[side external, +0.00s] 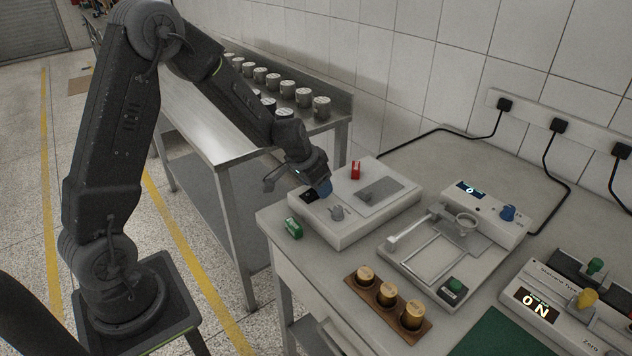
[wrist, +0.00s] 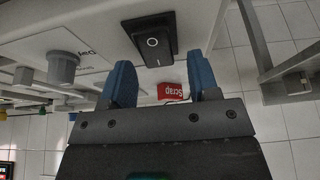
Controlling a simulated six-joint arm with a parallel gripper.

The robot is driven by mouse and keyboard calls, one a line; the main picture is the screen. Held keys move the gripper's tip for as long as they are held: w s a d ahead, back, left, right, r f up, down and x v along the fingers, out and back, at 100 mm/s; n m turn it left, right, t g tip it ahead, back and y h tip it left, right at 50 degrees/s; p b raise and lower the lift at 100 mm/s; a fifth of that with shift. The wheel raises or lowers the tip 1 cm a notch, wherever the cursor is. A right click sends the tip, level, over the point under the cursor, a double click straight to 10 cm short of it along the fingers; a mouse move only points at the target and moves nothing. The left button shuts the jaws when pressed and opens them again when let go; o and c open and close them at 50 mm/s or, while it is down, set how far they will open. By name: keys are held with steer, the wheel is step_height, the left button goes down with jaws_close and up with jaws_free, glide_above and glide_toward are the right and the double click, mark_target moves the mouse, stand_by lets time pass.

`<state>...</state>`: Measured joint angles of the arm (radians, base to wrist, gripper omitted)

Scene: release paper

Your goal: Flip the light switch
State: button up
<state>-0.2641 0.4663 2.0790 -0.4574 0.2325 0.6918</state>
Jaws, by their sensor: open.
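The light switch (wrist: 152,42) is a black rocker in a black frame with a white circle and line on it, seen in the wrist view. It sits on a pale box-shaped device (side external: 345,232). In the side view the switch (side external: 308,196) is a small dark patch at the box's left end, partly beside my fingers. My gripper (wrist: 162,80) is open, its two blue fingers apart and nothing held between them. In the side view my gripper (side external: 322,188) is low over the box, close to the switch; I cannot tell whether it touches.
A grey knob (side external: 337,212) and a red block (side external: 355,170) stand close to my gripper. A green block (side external: 294,228) is at the box's left edge. A second device (side external: 400,268) and a wooden holder with three gold-topped cylinders (side external: 388,293) are nearby.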

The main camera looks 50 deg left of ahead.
steer(key=v, duration=1.4)
steer(key=shift+f, duration=0.1)
steer(key=s+d+r, duration=0.2)
steer(key=s+d, duration=0.1)
steer(key=s, duration=0.3)
steer(key=s+d+r, duration=0.2)
steer(key=s+d, duration=0.2)
steer(key=s, duration=0.3)
steer(key=s+d+r+t, duration=0.1)
steer(key=s+d+r, duration=0.1)
steer(key=s+d, duration=0.2)
steer(key=s, duration=0.2)
steer(key=shift+s+r, duration=0.3)
steer(key=shift+r, duration=0.05)
